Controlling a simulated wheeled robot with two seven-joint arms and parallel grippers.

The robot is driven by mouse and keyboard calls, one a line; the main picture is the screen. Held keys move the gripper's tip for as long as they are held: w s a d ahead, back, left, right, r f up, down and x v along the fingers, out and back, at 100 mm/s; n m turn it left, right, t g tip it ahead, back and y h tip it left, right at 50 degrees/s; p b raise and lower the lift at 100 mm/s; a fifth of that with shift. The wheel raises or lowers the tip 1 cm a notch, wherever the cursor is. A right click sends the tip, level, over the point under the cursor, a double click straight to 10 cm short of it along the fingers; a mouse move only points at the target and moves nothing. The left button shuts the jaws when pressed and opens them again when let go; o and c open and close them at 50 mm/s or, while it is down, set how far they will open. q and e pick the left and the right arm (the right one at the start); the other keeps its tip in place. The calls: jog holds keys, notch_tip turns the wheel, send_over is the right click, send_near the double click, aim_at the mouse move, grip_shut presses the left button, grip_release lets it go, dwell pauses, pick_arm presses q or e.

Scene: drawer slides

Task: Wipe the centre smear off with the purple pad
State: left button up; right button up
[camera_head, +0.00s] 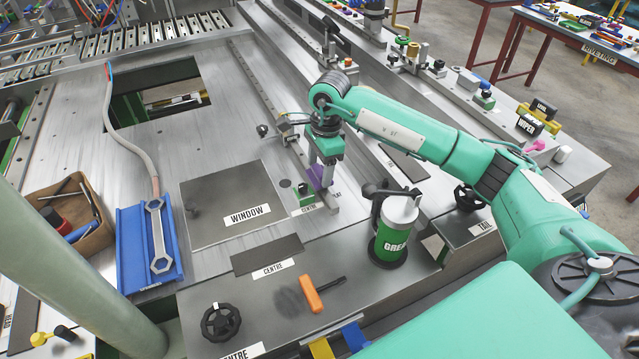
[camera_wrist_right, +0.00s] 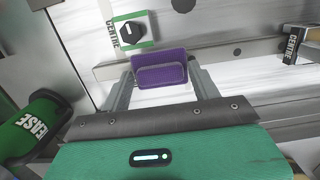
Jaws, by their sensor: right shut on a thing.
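My right gripper (camera_head: 324,182) is shut on the purple pad (camera_head: 319,177), over the bench just right of the WINDOW plate. In the right wrist view the purple pad (camera_wrist_right: 160,68) sits between the two fingers, near a metal rail; I cannot tell whether it touches anything. My left gripper is not in view.
A green grease can (camera_head: 391,238) stands between my right arm and the smear. A black handwheel (camera_head: 221,322) is left of the smear. A blue tray (camera_head: 133,250) with a wrench (camera_head: 157,235) lies further left. The WINDOW plate (camera_head: 225,200) has bare metal around it.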

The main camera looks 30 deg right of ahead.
jog(key=shift+w+a, duration=0.1)
jog(key=shift+w, duration=0.05)
jog(key=shift+a, duration=0.1)
